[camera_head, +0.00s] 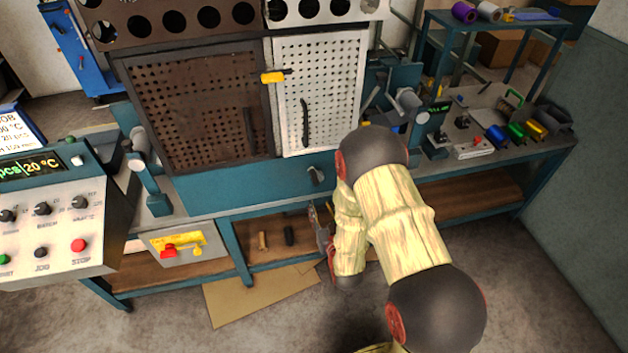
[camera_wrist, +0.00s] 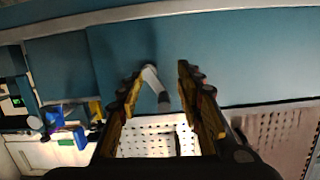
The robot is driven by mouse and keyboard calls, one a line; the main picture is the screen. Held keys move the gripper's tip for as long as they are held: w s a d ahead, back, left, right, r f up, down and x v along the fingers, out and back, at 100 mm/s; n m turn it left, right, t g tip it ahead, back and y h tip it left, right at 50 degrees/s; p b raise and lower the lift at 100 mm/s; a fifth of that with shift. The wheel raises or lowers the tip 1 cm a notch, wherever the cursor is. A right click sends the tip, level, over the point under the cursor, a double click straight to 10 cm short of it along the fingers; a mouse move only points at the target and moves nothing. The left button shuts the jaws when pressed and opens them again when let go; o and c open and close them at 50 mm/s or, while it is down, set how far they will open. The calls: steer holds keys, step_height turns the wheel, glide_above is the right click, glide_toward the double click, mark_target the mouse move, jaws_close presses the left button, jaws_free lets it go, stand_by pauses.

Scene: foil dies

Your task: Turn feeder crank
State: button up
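A grey bent handle (camera_head: 316,175), which looks like a crank, sits on the teal panel below the two perforated doors. In the wrist view the same grey handle (camera_wrist: 152,78) shows between my two fingers, nearer the left one. My gripper (camera_wrist: 160,76) is open, with its yellow-and-dark fingers spread apart and no visible grip on the handle. In the head view my gripper (camera_head: 320,232) is below and in front of the panel, partly hidden by my arm. Other grey crank-like parts stand at the left (camera_head: 140,165) and right (camera_head: 408,100); no label tells which is the feeder's.
A brown perforated door (camera_head: 195,110) and a white perforated door (camera_head: 345,85) are above the teal panel (camera_head: 250,187). A yellow latch (camera_head: 272,77) joins them. A control box (camera_head: 60,220) stands at left. The right bench holds spools and tools.

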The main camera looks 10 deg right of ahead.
mark_target(315, 180)
step_height(315, 180, up, 5)
steer(key=t, duration=0.2)
steer(key=shift+w+r+b, duration=0.2)
steer(key=shift+w+b, duration=0.45)
steer(key=shift+w, duration=3.6)
steer(key=c, duration=0.3)
jaws_close()
